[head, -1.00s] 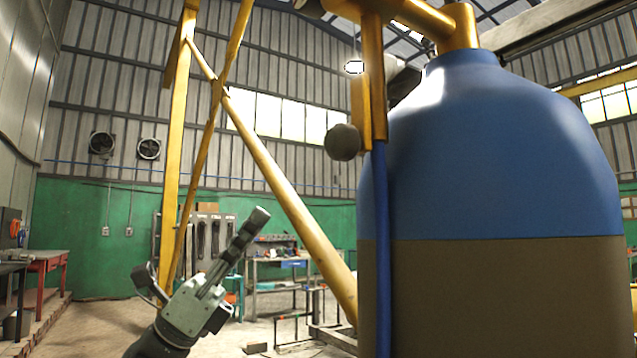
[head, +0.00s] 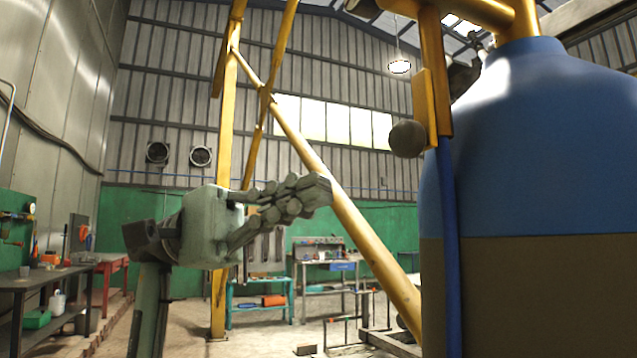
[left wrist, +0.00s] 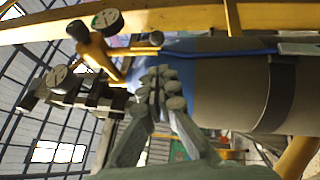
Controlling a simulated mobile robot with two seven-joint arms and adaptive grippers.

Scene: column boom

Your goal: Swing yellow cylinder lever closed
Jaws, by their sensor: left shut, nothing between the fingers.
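The cylinder (head: 520,150) is a large blue tank with a brown lower half, at the right of the head view; it lies sideways in the left wrist view (left wrist: 228,95). The yellow lever (head: 431,75) hangs beside its neck, with a dark round knob (head: 407,138) at its lower left. A yellow fitting with round gauges (left wrist: 100,48) shows in the left wrist view. My left gripper (head: 318,192) is shut and empty, left of the cylinder and lower than the knob, pointing right. Its fingertips (left wrist: 163,88) meet in the wrist view. My right gripper is not visible.
A blue hose (head: 449,240) runs down the cylinder's left side. A slanting yellow beam (head: 345,210) passes behind my left gripper. Workbenches (head: 325,262) stand at the back, and a dark table (head: 40,280) is at the left. Open floor lies between.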

